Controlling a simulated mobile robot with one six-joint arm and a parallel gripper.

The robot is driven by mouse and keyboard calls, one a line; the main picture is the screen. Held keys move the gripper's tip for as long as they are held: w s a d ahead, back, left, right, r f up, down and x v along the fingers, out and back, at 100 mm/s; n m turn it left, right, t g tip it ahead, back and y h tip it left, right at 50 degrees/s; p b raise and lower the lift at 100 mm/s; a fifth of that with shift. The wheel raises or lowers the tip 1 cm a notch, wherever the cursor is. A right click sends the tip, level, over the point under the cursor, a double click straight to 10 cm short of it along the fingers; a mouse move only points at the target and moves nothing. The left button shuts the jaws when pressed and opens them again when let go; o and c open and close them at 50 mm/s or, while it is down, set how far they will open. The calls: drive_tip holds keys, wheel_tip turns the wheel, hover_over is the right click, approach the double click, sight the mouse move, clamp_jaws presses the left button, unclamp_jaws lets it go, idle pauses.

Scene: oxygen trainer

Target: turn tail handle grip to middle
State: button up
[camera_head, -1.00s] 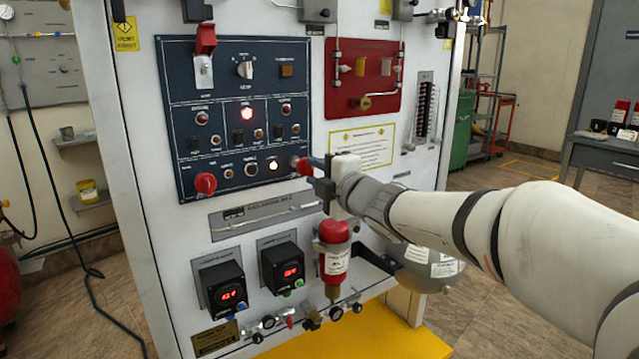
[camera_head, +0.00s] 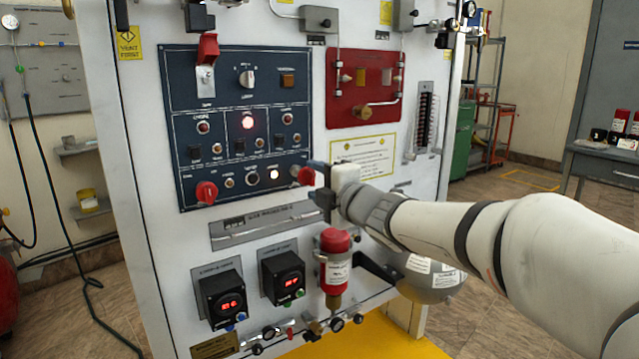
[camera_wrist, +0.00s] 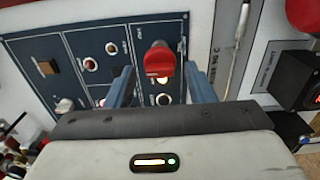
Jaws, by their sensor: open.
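A red handle grip (camera_head: 302,175) sits at the lower right corner of the dark blue control panel (camera_head: 255,100). I take it as the tail handle grip; its label is too small to read. I cannot tell how far the fingers reach around the grip.
A second red knob (camera_head: 206,192) is at the panel's lower left. A red-topped bottle (camera_head: 335,262) hangs below my wrist, beside two black display boxes (camera_head: 283,278).

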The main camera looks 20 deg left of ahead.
drive_tip(key=shift+d, duration=0.1)
drive_tip(key=p+v, duration=0.1)
drive_tip(key=v, duration=0.6)
drive_tip(key=shift+s+d+p, duration=0.15)
drive_tip(key=shift+s+p, duration=0.15)
drive_tip(key=shift+p, duration=0.1)
